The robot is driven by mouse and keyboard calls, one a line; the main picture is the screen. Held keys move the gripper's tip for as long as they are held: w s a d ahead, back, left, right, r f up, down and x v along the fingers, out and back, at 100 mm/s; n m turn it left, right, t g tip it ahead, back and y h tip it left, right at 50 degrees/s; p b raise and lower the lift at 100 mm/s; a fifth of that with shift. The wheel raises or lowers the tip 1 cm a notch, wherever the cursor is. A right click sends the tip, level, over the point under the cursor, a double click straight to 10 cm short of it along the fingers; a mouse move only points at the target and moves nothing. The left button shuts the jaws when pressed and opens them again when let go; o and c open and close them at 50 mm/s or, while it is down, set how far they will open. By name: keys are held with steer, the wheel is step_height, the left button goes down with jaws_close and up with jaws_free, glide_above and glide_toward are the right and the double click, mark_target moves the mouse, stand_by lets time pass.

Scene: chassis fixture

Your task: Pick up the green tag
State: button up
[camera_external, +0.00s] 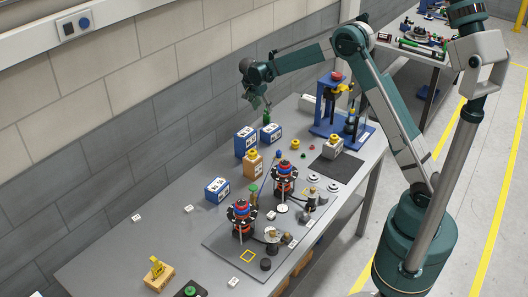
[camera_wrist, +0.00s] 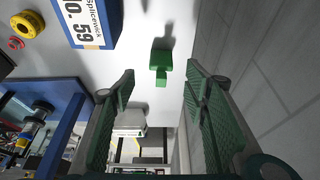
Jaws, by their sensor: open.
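The green tag (camera_wrist: 160,62) shows in the wrist view as a small green piece with a wide block and a narrower stub, on the pale bench surface. My gripper (camera_wrist: 158,82) is open, with its two green ridged fingers on either side of the picture and the tag seen between and beyond their tips. Nothing is held. In the external view a small green piece (camera_external: 266,118), likely the tag, is just below my gripper (camera_external: 258,104), near the wall side of the bench. The exact gap between them cannot be told.
Blue labelled boxes (camera_external: 245,141) stand close by; one (camera_wrist: 88,22) is left of the tag in the wrist view. A blue press stand (camera_external: 343,118) is to the right. The block wall (camera_wrist: 265,60) runs close on the other side. The bench's near-left part (camera_external: 120,255) is fairly clear.

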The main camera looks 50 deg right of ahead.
mark_target(266, 115)
steer(key=shift+w+d+f, duration=0.15)
steer(key=shift+d+f, duration=0.05)
steer(key=shift+f, duration=0.2)
steer(key=shift+w+d+f, duration=0.15)
steer(key=shift+f, duration=0.25)
steer(key=shift+x, duration=1.3)
steer(key=shift+s+x, duration=0.1)
steer(key=shift+x, duration=1.2)
steer(key=shift+s+x, duration=0.15)
steer(key=shift+x, duration=1.2)
steer(key=c, duration=0.9)
